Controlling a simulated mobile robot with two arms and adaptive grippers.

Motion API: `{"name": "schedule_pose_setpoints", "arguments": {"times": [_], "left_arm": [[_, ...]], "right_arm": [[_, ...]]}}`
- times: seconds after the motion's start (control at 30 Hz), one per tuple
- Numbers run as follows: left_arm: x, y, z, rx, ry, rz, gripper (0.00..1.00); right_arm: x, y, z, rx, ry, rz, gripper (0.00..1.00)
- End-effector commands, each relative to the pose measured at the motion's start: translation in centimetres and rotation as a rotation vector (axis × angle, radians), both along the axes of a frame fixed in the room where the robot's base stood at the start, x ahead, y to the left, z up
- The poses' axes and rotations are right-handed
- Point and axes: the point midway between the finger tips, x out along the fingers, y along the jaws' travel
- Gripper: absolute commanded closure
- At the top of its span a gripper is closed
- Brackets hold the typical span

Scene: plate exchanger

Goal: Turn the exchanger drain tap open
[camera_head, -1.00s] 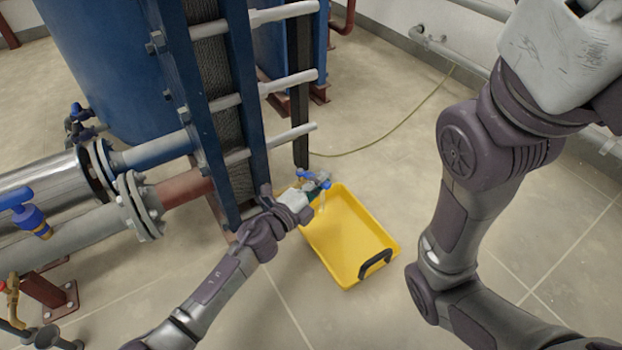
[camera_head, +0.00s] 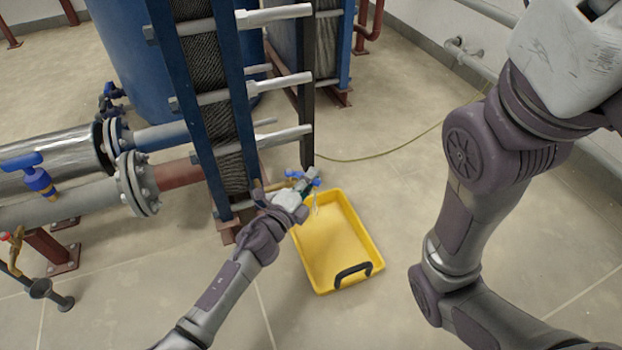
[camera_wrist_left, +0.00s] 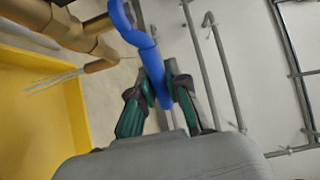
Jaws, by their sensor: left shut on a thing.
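The drain tap is a brass valve (camera_wrist_left: 75,30) with a blue lever handle (camera_wrist_left: 135,35), seen close in the left wrist view. In the head view the blue handle (camera_head: 296,174) shows low beside the plate exchanger's frame, above the tray. My left gripper (camera_wrist_left: 160,92) has its green-and-black fingers shut on the blue handle; in the head view the gripper (camera_head: 308,189) partly hides the tap. Thin pale streaks (camera_wrist_left: 52,82), like running water, leave the brass spout over the tray. My right arm shows at the right; its gripper is out of view.
A yellow drip tray (camera_head: 325,285) with a black handle stands on the floor below the tap. The blue plate exchanger frame (camera_head: 240,110) with its tie bars rises behind my left gripper. Flanged pipes (camera_head: 135,185) are at left. Floor right of the tray is clear.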

Motion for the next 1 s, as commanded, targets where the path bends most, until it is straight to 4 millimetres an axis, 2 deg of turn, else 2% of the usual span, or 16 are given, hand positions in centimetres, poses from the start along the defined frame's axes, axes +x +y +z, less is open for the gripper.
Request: {"name": "schedule_pose_setpoints", "arguments": {"times": [0.07,0.1,0.23,0.27,0.53,0.67,1.0], "left_arm": [[0.0,0.0,-0.1,0.0,0.002,0.0,1.0],[0.0,0.0,-0.1,0.0,0.002,0.0,0.82],[0.0,0.0,-0.1,0.0,0.002,0.0,0.6],[0.0,0.0,-0.1,0.0,0.001,0.0,0.58],[0.0,0.0,0.0,0.0,0.0,0.0,0.58],[-0.7,0.6,-0.1,0.002,0.001,0.001,0.58],[-6.6,4.3,-0.2,0.001,0.003,-0.002,0.58]], "right_arm": [[0.0,0.0,0.0,0.0,-0.001,0.001,0.42],[0.0,0.0,0.0,0.0,-0.001,0.001,0.42],[0.0,0.0,0.0,0.0,-0.001,0.001,0.42],[0.0,0.0,0.0,0.0,-0.001,0.001,0.42],[0.0,-0.1,0.0,0.005,0.002,0.003,0.42],[0.1,-0.1,0.0,0.005,0.001,0.002,0.42],[0.0,0.0,0.0,0.002,0.001,0.001,0.42]]}}
